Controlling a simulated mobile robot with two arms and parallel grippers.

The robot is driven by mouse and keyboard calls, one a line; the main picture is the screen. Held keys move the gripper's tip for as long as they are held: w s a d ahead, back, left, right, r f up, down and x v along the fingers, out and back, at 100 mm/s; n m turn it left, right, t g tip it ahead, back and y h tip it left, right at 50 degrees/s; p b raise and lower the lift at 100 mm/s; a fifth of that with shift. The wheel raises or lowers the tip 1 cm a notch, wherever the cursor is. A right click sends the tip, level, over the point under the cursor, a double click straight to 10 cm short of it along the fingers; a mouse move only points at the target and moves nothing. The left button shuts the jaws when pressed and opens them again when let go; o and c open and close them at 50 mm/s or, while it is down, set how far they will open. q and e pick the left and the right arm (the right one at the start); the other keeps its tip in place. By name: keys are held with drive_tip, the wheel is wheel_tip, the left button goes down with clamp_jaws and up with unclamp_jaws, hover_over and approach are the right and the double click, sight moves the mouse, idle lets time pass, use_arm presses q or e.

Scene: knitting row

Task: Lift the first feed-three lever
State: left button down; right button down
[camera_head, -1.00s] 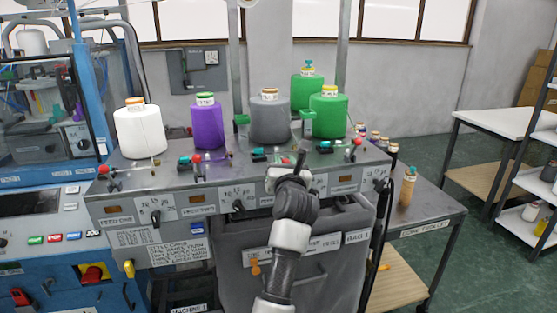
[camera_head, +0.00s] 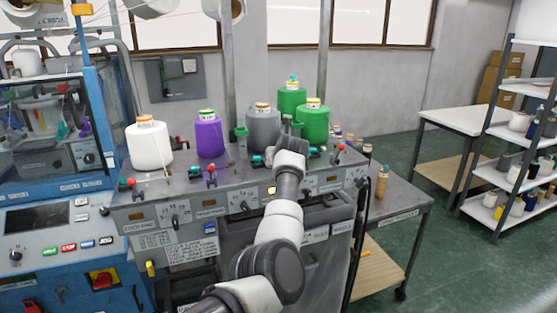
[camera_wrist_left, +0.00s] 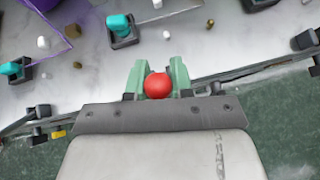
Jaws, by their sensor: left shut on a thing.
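My left gripper (camera_head: 291,127) is at the top of the machine's sloping panel (camera_head: 180,187), in front of the grey cone (camera_head: 263,127) and the green cones. In the left wrist view its green fingers (camera_wrist_left: 160,78) are shut on a round red lever knob (camera_wrist_left: 158,87). The lever's stem is hidden there, and my arm hides this spot in the head view. Other red-knobbed levers stand in front of the purple cone (camera_head: 209,138) and the white cone (camera_head: 149,148), and at the right end (camera_head: 341,148). My right gripper is not in view.
Teal clips and small posts stand around the gripper on the panel. A small indicator (camera_head: 271,190) glows yellow beside my arm. A side table (camera_head: 398,192) with an orange-brown bottle (camera_head: 382,182) stands at the right. The green floor beyond is clear up to the white shelves (camera_head: 505,175).

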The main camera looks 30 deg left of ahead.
use_arm(q)
drive_tip(key=shift+a+g, duration=0.1)
drive_tip(key=shift+g, duration=0.2)
idle(0.4)
drive_tip(key=c, duration=1)
unclamp_jaws()
drive_tip(key=shift+w, duration=0.1)
drive_tip(key=shift+s+d+r, duration=0.3)
drive_tip(key=shift+d, duration=0.05)
drive_tip(key=b+v, duration=0.4)
drive_tip(key=v, duration=0.5)
drive_tip(key=shift+s+r, duration=0.25)
drive_tip(key=shift+r, duration=0.05)
